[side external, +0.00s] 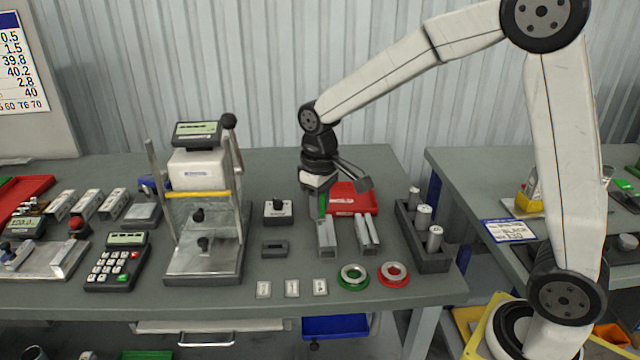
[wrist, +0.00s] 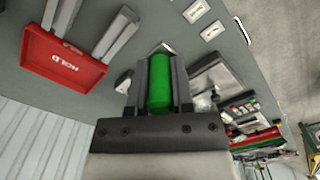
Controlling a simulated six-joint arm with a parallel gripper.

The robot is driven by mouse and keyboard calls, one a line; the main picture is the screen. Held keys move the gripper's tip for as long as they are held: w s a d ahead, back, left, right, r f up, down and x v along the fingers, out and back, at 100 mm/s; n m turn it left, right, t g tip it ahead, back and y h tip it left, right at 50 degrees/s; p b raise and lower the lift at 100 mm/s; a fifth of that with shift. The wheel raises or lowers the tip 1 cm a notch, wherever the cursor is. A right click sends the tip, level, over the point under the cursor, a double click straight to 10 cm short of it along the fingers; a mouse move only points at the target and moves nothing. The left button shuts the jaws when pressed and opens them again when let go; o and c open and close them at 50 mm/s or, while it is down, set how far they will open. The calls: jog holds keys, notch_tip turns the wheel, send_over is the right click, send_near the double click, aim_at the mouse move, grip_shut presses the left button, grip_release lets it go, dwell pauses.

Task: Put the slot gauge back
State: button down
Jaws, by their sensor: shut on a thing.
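My gripper (side external: 320,203) is shut on a green piece, which I take to be the slot gauge (side external: 321,206). In the wrist view the green, rounded body (wrist: 160,83) sits between the two dark fingers (wrist: 160,85). Its far end is hard to make out, and I cannot tell whether it touches anything below. My gripper is above the table, left of the red tray and near the back end of a grey metal channel (side external: 326,240). A small dark block with a slot in its top (side external: 275,249) lies to the left in front, apart from my gripper.
The red HOLD tray (wrist: 66,62) and a second channel (side external: 368,233) are close on the right. A dark rack with silver cylinders (side external: 432,262) stands farther right. Green (side external: 353,277) and red (side external: 393,275) rings lie in front. A black-knobbed box (side external: 278,211) and measuring stand (side external: 205,265) are left.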

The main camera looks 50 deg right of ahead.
jog(key=shift+s+a+r, duration=0.2)
jog(key=shift+s+a, duration=0.15)
jog(key=shift+s, duration=0.05)
jog(key=w+f, duration=0.9)
jog(key=w, duration=0.4)
jog(key=shift+w+a+f, duration=0.15)
jog(key=shift+w+a, duration=0.05)
jog(key=shift+w, duration=0.1)
jog(key=shift+f, duration=0.1)
jog(key=shift+w+f, duration=0.15)
jog(key=shift+f, duration=0.75)
jog(key=shift+w+f, duration=0.1)
jog(key=shift+f, duration=0.75)
jog(key=shift+f, duration=0.4)
